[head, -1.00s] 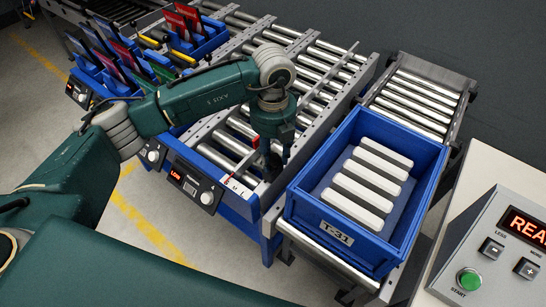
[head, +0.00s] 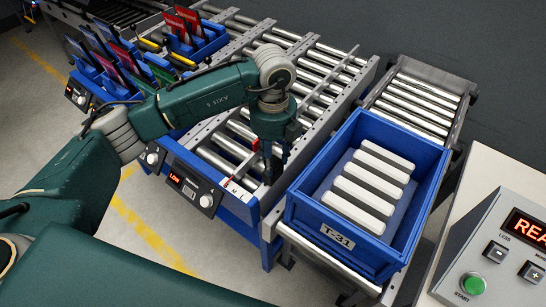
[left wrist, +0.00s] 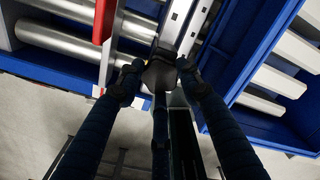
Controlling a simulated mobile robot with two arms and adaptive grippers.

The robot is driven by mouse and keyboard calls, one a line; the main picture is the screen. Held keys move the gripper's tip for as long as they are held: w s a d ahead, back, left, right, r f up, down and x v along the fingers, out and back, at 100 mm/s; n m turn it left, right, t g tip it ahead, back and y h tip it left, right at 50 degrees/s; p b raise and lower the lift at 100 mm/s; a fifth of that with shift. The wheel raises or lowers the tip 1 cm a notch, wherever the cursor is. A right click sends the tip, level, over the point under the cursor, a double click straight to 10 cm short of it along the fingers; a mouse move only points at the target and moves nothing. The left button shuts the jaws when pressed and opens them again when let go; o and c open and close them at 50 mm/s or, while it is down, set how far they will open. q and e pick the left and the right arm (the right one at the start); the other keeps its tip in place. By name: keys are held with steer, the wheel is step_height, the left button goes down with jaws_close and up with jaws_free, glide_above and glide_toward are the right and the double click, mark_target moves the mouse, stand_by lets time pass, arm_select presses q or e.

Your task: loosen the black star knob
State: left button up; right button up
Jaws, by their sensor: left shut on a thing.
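The black star knob (left wrist: 158,73) shows in the left wrist view between my fingers, below a pale slotted metal rail (left wrist: 179,22). My left gripper (left wrist: 157,69) is shut on it, with a fingertip on either side. In the head view my left gripper (head: 273,172) points down at the near end of the roller conveyor, and it hides the knob there. A red strip (left wrist: 104,20) lies to the left of the knob in the left wrist view, apart from the fingers. My right gripper is not in view.
A blue tote (head: 303,213) marked T-31, holding several white bars, stands close right of the gripper. A control box (head: 190,187) with a red display is on the conveyor's front. A grey panel (head: 520,255) with a green button stands at the right. Blue racks hold coloured folders behind.

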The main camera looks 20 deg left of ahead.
arm_select(q)
steer(key=shift+r, duration=0.15)
steer(key=o, duration=1.1)
steer(key=shift+o, duration=0.2)
step_height(320, 180, up, 12)
